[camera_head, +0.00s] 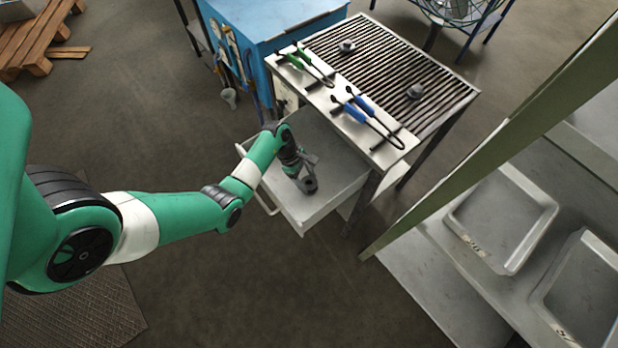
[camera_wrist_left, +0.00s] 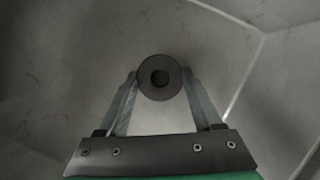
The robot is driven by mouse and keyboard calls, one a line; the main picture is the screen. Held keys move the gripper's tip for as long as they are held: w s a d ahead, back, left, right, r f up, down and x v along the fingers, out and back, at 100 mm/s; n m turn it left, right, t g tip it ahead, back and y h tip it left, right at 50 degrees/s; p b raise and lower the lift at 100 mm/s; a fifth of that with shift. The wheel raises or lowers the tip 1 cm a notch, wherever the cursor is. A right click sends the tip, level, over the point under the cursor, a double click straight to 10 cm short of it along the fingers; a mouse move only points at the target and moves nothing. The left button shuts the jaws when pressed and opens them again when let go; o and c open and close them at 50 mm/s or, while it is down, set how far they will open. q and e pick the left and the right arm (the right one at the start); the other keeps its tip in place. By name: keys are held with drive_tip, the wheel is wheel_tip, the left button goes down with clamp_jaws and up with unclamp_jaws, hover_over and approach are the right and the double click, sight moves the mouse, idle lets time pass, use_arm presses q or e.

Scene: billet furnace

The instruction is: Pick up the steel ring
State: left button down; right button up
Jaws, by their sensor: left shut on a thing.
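The steel ring (camera_wrist_left: 160,66) is a dark, thick round ring with a small central hole. In the left wrist view it sits between the two fingers of my left gripper (camera_wrist_left: 160,82), which touch it on both sides. In the head view the ring (camera_head: 309,185) shows at the end of my left gripper (camera_head: 305,172), inside the open grey drawer (camera_head: 282,205). I cannot tell whether the ring rests on the drawer floor or is just above it. My right gripper is not in view.
The drawer belongs to a bench with a slatted top (camera_head: 390,65). Green-handled tongs (camera_head: 312,68) and blue-handled tongs (camera_head: 365,108) lie on its front ledge. A blue cabinet (camera_head: 265,25) stands behind to the left. Metal trays (camera_head: 510,215) sit at right, behind a slanting green post (camera_head: 500,130).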

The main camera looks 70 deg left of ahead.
use_arm(q)
wheel_tip(320, 180, up, 10)
drive_tip(key=p, duration=0.5)
drive_tip(key=shift+r, duration=0.15)
wheel_tip(320, 180, up, 34)
drive_tip(key=p, duration=3.4)
drive_tip(key=shift+r+p, duration=0.15)
drive_tip(key=shift+p, duration=0.25)
